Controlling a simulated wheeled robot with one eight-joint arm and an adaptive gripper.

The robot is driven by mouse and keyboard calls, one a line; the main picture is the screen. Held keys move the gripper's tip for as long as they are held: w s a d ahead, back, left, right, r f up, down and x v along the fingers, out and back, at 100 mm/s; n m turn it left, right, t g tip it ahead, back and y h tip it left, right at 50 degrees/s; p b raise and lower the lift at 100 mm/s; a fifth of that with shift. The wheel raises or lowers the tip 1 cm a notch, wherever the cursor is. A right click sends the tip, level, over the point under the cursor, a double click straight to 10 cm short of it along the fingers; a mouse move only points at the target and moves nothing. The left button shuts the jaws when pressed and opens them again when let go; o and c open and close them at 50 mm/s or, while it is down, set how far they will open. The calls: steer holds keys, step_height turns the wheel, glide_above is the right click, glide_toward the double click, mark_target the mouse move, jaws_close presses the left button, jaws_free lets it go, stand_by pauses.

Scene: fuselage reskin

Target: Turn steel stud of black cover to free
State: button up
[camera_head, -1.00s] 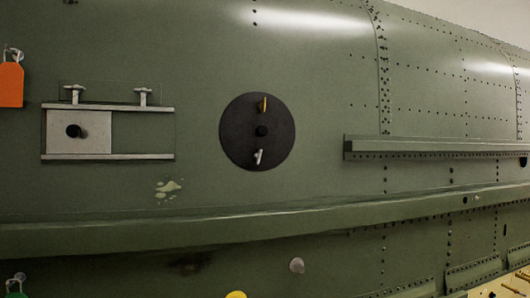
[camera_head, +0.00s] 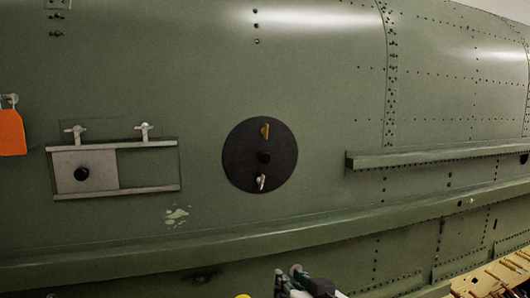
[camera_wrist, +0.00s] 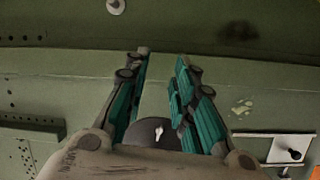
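The round black cover (camera_head: 239,160) sits on the green fuselage skin in the head view. It has a central black knob (camera_head: 264,157), a brass stud (camera_head: 265,131) above it and the steel stud (camera_head: 261,182) below it. The steel stud's wing looks near upright, slightly tilted. My gripper (camera_head: 297,273) shows at the bottom edge of the head view, below the cover and apart from it. In the wrist view my gripper (camera_wrist: 163,58) is open, with teal-padded fingers apart and nothing between the tips. The steel stud (camera_wrist: 158,133) and part of the cover (camera_wrist: 145,127) show between the finger bases.
A long green ledge (camera_head: 130,260) runs across the skin below the cover. A shorter rail (camera_head: 430,158) juts out at right. At left is a framed panel (camera_head: 140,169) with a sliding plate, a black knob and two wing studs. An orange tag (camera_head: 11,133) hangs at far left.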

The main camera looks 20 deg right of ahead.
mark_target(263, 182)
step_height(263, 182, up, 16)
steer(key=r+t+p, duration=0.1)
steer(key=t+p, duration=0.3)
steer(key=p, duration=0.4)
steer(key=shift+m, duration=0.4)
steer(key=shift+w+a+f, duration=0.1)
steer(key=shift+w, duration=2.35)
steer(key=shift+w+a+f, duration=0.1)
steer(key=shift+w+f, duration=0.05)
steer(key=shift+w, duration=2.3)
steer(key=shift+w+a+f, duration=0.1)
steer(key=shift+w, duration=2.35)
jaws_close()
